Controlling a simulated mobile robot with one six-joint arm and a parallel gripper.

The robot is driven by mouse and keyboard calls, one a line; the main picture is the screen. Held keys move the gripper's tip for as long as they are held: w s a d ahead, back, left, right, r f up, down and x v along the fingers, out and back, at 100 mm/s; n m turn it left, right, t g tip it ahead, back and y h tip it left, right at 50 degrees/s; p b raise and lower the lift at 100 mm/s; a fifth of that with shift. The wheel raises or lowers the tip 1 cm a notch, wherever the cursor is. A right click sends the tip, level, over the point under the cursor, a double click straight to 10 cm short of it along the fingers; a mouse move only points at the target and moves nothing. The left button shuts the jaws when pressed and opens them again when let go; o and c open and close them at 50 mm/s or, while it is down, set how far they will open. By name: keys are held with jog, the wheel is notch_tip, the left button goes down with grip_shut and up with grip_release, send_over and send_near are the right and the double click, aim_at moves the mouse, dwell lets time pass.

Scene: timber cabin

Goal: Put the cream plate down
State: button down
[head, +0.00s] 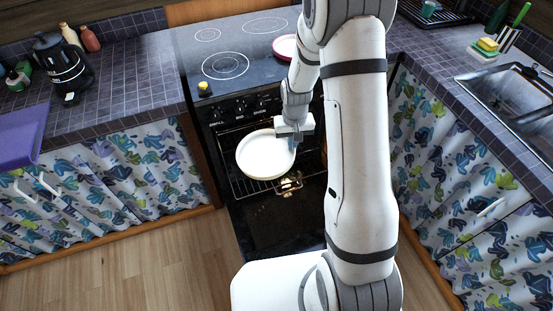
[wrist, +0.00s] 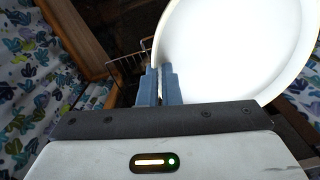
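The cream plate (head: 262,156) is in front of the open oven, over the oven rack, in the head view. In the wrist view the plate (wrist: 235,45) fills the upper right and looks bright white. My gripper (head: 294,142) is at the plate's right edge in the head view. Its two blue-grey fingers (wrist: 159,85) are close together on the plate's rim in the wrist view, so it is shut on the plate. The plate's underside is hidden, and I cannot tell whether it touches the rack.
The oven rack (head: 247,186) sticks out below the plate, above the lowered oven door (head: 280,222). The stovetop (head: 230,50) is above, with a pink-rimmed dish (head: 285,47) on it. Tiled counters flank the oven; a kettle (head: 62,66) stands left, a sink (head: 515,95) lies right.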

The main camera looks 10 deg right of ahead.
jog(key=w+a+f+m+b, duration=0.4)
jog(key=a+f+m+b, duration=0.15)
jog(key=f+b, duration=0.35)
jog(key=w+a+f+m+b, duration=0.4)
jog(key=f+m+b, duration=0.2)
jog(key=f+b, duration=0.35)
jog(key=m+t+b, duration=0.1)
jog(key=m+b, duration=1.2)
jog(key=b, duration=0.5)
send_over(234, 188)
jog(key=shift+h, duration=0.3)
jog(key=f, duration=1.7)
jog(key=shift+s+d+f, duration=0.2)
jog(key=shift+f, duration=0.1)
jog(key=shift+a+f+m, duration=0.2)
jog(key=shift+a+m, duration=0.05)
jog(key=shift+w, duration=0.15)
jog(key=w+d+b, duration=0.1)
jog(key=d, duration=0.4)
jog(key=w+d+b, duration=0.1)
jog(key=d+b, duration=0.1)
jog(key=d, duration=0.4)
jog(key=w+d+b, duration=0.1)
jog(key=d, duration=0.5)
jog(key=shift+w+d, duration=0.15)
jog(key=shift+w, duration=0.1)
jog(key=shift+f+b, duration=1)
jog(key=shift+f, duration=0.7)
